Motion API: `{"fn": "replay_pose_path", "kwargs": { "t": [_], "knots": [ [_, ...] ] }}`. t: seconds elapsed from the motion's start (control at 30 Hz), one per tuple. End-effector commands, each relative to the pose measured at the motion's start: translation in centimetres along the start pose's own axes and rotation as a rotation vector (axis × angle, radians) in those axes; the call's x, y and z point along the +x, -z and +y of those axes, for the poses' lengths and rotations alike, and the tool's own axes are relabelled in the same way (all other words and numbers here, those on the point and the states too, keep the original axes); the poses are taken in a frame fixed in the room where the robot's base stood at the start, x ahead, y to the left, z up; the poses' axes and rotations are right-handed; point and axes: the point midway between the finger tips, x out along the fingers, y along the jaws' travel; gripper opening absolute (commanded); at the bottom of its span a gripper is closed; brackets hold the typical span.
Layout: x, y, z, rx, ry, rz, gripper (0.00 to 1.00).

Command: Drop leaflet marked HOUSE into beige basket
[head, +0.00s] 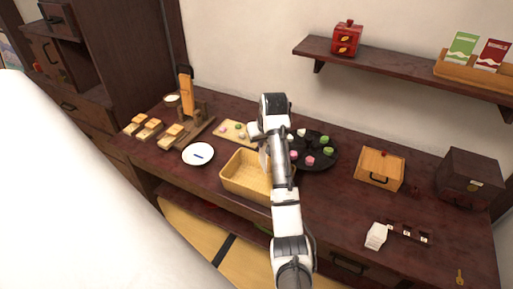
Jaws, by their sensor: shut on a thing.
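The beige basket (236,184) stands at the front middle of the dark wooden counter. My gripper (265,152) points down over the basket's back right part, partly hidden by my arm. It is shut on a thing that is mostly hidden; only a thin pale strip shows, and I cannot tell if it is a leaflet. A green leaflet (462,47) and a red leaflet (492,54) stand in a wooden rack (470,75) on the wall shelf at the upper right. Their print is too small to read, so I cannot tell which says HOUSE.
A black round tray (321,163) with several small sweets lies right of my arm. A white plate (198,155) is left of the basket. A wooden box (380,168) and a dark box (469,178) stand at the right. A red box (346,39) is on the shelf (399,66).

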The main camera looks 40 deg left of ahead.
Motion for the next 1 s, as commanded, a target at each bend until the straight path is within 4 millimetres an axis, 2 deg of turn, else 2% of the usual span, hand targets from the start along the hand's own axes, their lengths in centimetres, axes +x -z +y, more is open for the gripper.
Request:
{"fn": "replay_pose_path", "kwargs": {
  "t": [0.2, 0.57, 0.6, 0.77, 1.0],
  "knots": [
    [1.8, -0.7, 0.0, 0.0, -0.001, 0.0, 0.0],
    [2.2, -0.9, 0.0, -0.001, -0.001, 0.001, 0.0],
    [2.2, -0.9, 0.0, -0.001, -0.001, 0.001, 0.08],
    [2.2, -0.9, 0.0, -0.001, -0.001, 0.001, 0.29],
    [2.2, -0.9, 0.0, -0.001, 0.0, 0.001, 0.31]
  ]
}}
